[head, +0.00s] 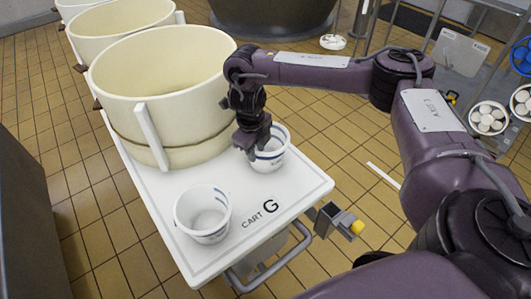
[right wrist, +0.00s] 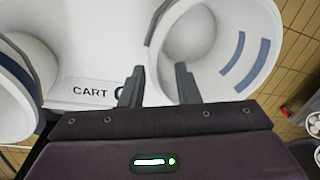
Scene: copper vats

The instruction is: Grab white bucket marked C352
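A white bucket with blue stripes (head: 275,154) stands upright at the right edge of the white cart. Small dark lettering on its side is too small to read, so I cannot confirm C352. My right gripper (head: 251,151) reaches down at its left rim. In the right wrist view the right gripper (right wrist: 158,84) has its fingers spread; one seems inside the bucket (right wrist: 243,60) and one outside, with the rim between them. A second white bucket (head: 202,232) stands at the cart's front left; it shows at the left of the right wrist view (right wrist: 22,75). My left gripper is not in view.
The white cart (head: 300,195), marked CART G, has clear top between the buckets. A large cream vat (head: 185,110) stands on it close behind the buckets, with more vats beyond. A metal rack (head: 470,50) with round white items is at the right. Tiled floor lies around.

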